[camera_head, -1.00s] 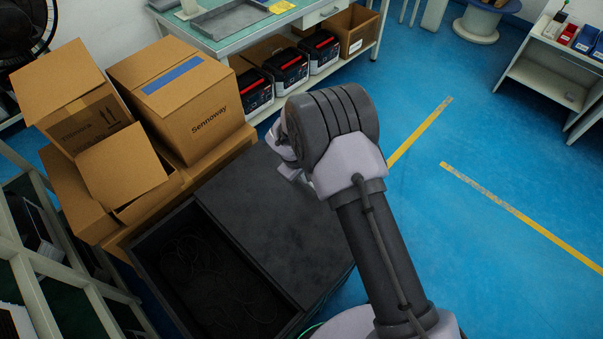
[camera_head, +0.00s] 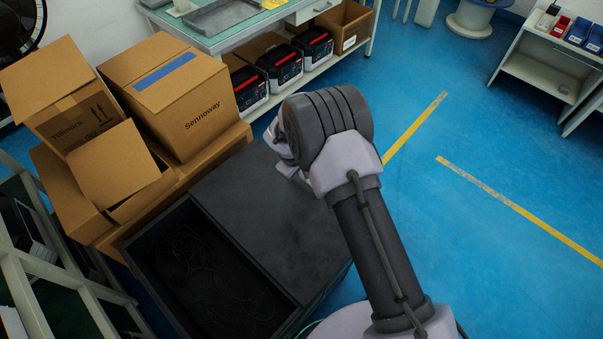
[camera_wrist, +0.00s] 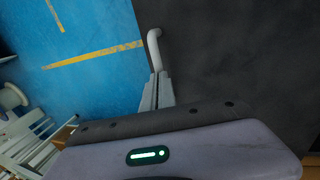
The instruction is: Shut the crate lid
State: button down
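The dark grey crate (camera_head: 151,283) stands at the bottom centre of the head view. Its flat dark lid (camera_head: 262,215) covers the right part, and the left part is open, with thin coiled cables (camera_head: 190,265) inside. In the wrist view the lid (camera_wrist: 235,55) fills the upper right. A pale bent handle (camera_wrist: 154,42) stands at the lid's edge. My gripper (camera_wrist: 156,88) has its two fingers close together around the handle's near end, seemingly shut on it. In the head view my arm hides most of the gripper and the handle.
Cardboard boxes (camera_head: 185,105) stand beyond and left of the crate. A metal rack (camera_head: 45,260) is close at the left. A workbench (camera_head: 215,40) with black-and-red cases (camera_head: 280,68) on its lower shelf stands behind. Blue floor (camera_head: 480,130) with yellow lines is clear at the right.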

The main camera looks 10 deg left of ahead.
jog(key=w+p+v, duration=0.1)
jog(key=p+v, duration=0.5)
jog(key=v, duration=0.8)
jog(key=s+d+r+m+y, duration=0.15)
jog(key=d+r+m, duration=0.25)
jog(key=d+r, duration=0.5)
jog(key=s+d+r+m, duration=0.3)
jog(key=d+r, duration=0.2)
jog(key=r, duration=0.8)
jog(key=s+d+r+m+t, duration=0.1)
jog(key=s+d+r+m, duration=0.2)
jog(key=s, duration=0.4)
jog(key=s+d+r+m+t+y, duration=0.1)
jog(key=s+d+r+m, duration=0.2)
jog(key=s, duration=0.4)
jog(key=s+d+r+m+t+y, duration=0.1)
jog(key=s+d+r+m, duration=0.2)
jog(key=s, duration=0.4)
jog(key=shift+s+d, duration=0.2)
jog(key=shift+s, duration=0.15)
